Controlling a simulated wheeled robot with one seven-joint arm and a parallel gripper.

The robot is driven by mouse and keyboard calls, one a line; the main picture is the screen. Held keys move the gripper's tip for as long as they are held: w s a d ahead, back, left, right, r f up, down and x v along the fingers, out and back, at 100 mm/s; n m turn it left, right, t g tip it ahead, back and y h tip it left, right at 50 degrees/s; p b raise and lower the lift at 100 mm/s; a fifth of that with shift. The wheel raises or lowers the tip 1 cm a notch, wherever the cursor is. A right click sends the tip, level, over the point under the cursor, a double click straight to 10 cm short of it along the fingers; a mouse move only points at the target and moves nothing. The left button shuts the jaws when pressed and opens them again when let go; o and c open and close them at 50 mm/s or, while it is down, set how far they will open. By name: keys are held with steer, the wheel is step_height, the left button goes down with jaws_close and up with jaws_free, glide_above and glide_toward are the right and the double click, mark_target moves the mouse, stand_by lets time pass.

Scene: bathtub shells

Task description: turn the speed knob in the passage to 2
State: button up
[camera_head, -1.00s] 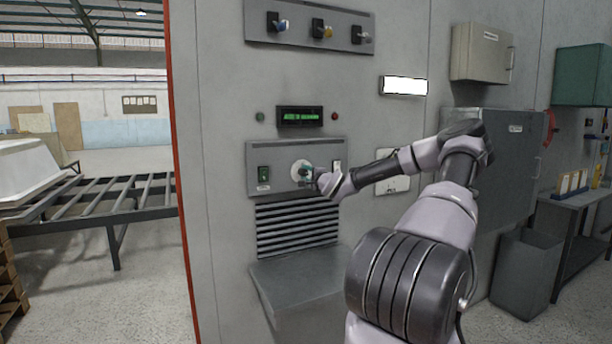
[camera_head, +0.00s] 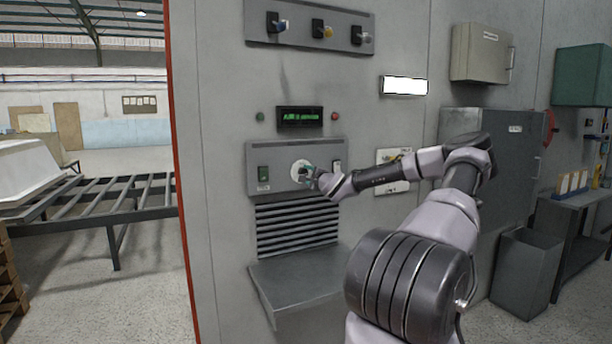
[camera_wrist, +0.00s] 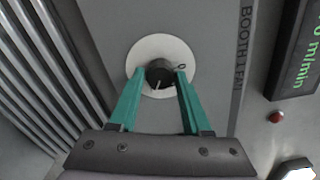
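The speed knob is a dark round knob on a white dial disc, shown in the wrist view (camera_wrist: 160,73), with a light pointer line and a "0" mark at the disc's right. In the head view, its white dial (camera_head: 299,170) is on the grey panel (camera_head: 285,148), partly hidden by my gripper. My gripper (camera_head: 308,174) reaches it from the right. In the wrist view, the green fingers of my gripper (camera_wrist: 160,76) stand either side of the knob, with narrow gaps showing.
A green-lit display (camera_head: 300,117) above the panel ends in "0 m/min" in the wrist view. A green switch (camera_head: 263,174) is left of the dial. Louvres (camera_head: 298,228) and a metal shelf (camera_head: 297,278) are below. Three more switches are on an upper panel (camera_head: 310,35).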

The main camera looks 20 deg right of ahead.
steer(key=shift+o, duration=1.2)
steer(key=s, duration=1)
steer(key=shift+s+d, duration=0.2)
steer(key=shift+s, duration=0.2)
